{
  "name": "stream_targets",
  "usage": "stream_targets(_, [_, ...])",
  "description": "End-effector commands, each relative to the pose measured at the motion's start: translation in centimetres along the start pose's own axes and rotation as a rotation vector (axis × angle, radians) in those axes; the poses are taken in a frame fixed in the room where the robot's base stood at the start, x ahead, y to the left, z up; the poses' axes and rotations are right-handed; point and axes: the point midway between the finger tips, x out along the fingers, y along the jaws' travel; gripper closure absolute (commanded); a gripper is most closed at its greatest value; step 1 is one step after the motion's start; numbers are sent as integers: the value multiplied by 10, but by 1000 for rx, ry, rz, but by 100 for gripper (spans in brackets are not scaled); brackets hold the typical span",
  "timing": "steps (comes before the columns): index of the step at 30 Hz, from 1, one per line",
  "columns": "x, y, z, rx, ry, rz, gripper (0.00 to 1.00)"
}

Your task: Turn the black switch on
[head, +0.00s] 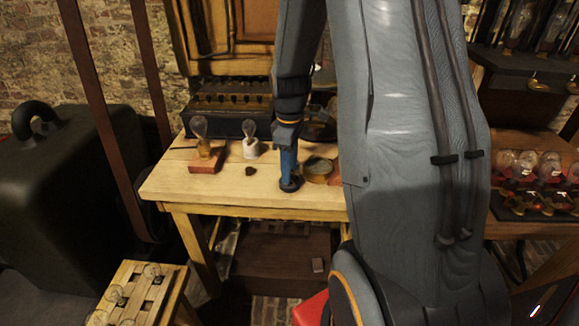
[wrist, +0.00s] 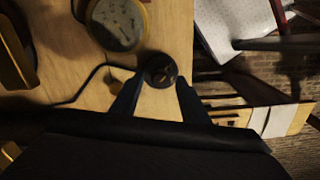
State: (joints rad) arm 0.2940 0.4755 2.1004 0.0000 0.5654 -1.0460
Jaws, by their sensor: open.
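The black switch (wrist: 160,69) is a small round dark piece near the edge of the wooden table (wrist: 90,75). In the wrist view it lies just beyond and between my fingertips. My gripper (wrist: 157,92) is open, with one finger to each side of the switch and nothing held. In the head view my gripper (head: 289,172) points down at the tabletop, and the dark base of the switch (head: 291,186) shows under it. The switch's setting is too dark and small to tell. I cannot tell whether the fingers touch it.
A round brass gauge (wrist: 118,22) stands close to the switch. A bulb on a red base (head: 206,158), a bulb on a white base (head: 250,143) and a small dark knob (head: 250,171) stand left of my gripper. A dark cable (wrist: 85,88) lies on the table.

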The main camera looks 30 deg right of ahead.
Motion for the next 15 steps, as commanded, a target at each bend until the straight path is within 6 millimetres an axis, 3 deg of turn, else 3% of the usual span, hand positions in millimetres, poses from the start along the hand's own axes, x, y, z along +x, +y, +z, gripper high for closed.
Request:
stream_targets(2, [0,0,0,0,0,0,59])
stream_targets(9, [0,0,0,0,0,0,98])
stream_targets(15, [0,0,0,8,0,0,100])
